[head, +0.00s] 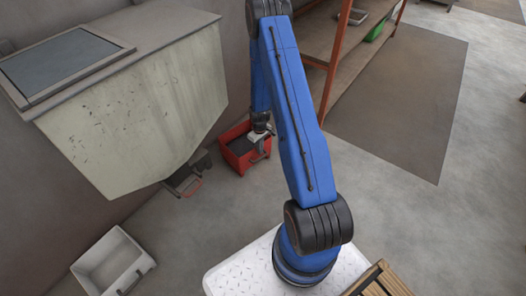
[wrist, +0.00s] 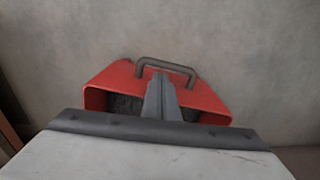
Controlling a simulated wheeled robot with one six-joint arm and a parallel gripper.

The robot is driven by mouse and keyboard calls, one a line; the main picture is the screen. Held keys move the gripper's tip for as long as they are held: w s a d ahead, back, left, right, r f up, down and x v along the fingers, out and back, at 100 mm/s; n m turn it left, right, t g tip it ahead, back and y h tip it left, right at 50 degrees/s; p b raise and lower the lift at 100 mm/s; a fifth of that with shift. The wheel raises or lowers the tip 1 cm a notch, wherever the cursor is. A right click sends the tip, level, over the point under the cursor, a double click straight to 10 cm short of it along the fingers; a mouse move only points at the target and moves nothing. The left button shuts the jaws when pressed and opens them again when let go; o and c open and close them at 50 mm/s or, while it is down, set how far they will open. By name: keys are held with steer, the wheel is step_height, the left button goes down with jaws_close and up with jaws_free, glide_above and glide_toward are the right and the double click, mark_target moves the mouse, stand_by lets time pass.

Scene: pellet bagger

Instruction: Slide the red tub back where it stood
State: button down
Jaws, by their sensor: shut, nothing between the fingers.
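The red tub (head: 231,161) stands on the floor in the head view, to the right of the hopper's outlet and close to the back wall. Its inside looks dark. In the wrist view the red tub (wrist: 205,97) fills the middle, with a grey bar handle (wrist: 168,63) on its far side. My gripper (head: 257,138) is over the tub in the head view. In the wrist view my gripper (wrist: 160,98) is shut and empty, its grey fingers together in front of the tub. I cannot tell whether the fingertips touch the tub. My gripper's body hides the tub's near part.
A white tub (head: 108,262) stands at lower left. An orange-framed shelf (head: 333,60) is behind my arm. Open floor lies right of the red tub, with a brown mat (head: 400,95).

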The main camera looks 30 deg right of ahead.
steer(key=shift+w, duration=0.25)
steer(key=w, duration=0.1)
steer(key=w+a, duration=0.1)
steer(key=w, duration=0.1)
steer(key=shift+w, duration=0.2)
stand_by(0.3)
